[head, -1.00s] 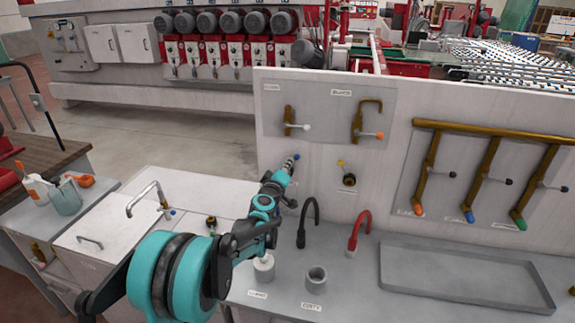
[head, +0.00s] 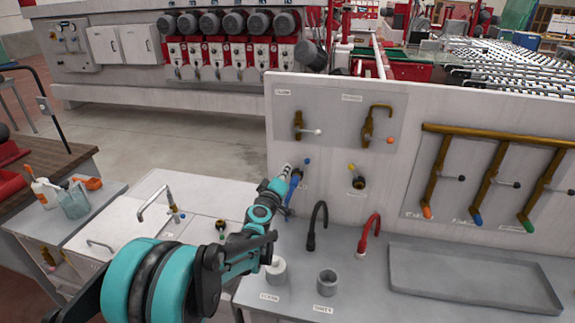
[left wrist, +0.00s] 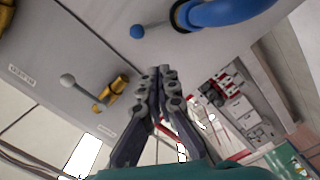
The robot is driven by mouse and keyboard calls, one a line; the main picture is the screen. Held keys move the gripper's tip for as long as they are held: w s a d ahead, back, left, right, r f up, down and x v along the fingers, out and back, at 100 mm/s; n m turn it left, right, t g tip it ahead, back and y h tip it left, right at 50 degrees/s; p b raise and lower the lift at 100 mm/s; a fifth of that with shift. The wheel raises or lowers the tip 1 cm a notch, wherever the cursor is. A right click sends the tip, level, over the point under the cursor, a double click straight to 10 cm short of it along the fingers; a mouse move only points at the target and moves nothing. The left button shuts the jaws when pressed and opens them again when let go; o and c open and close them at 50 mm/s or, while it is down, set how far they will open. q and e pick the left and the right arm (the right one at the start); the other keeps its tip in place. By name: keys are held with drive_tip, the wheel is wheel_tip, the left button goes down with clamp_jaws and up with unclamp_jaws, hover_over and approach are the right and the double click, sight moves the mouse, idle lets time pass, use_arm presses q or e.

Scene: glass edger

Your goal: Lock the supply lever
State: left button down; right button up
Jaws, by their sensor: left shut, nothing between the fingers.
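A small lever with a blue ball knob (head: 307,161) stands out from the upright white panel, with a blue hose fitting (head: 294,187) just below it. In the left wrist view the blue knob (left wrist: 137,32) and the thick blue hose (left wrist: 225,12) are at the top. My left gripper (head: 285,168) is shut and empty, just left of the blue knob and apart from it. Its closed fingers (left wrist: 160,78) fill the middle of the wrist view. A brass valve (head: 298,124) with a white-knobbed lever (head: 318,131) is higher up. I cannot read which label names the supply lever. My right gripper is out of view.
A yellow-knobbed valve (head: 358,182) is to the right on the panel. Black (head: 316,222) and red (head: 369,232) curved spouts, a grey cup (head: 327,283) and a shallow tray (head: 470,285) are on the counter. Brass pipes with levers (head: 437,175) are farther right.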

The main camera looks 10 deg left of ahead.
use_arm(q)
drive_tip(key=s, duration=0.3)
drive_tip(key=s+a, duration=0.1)
drive_tip(key=s, duration=0.1)
drive_tip(key=shift+s+p, duration=0.2)
drive_tip(key=shift+p, duration=0.15)
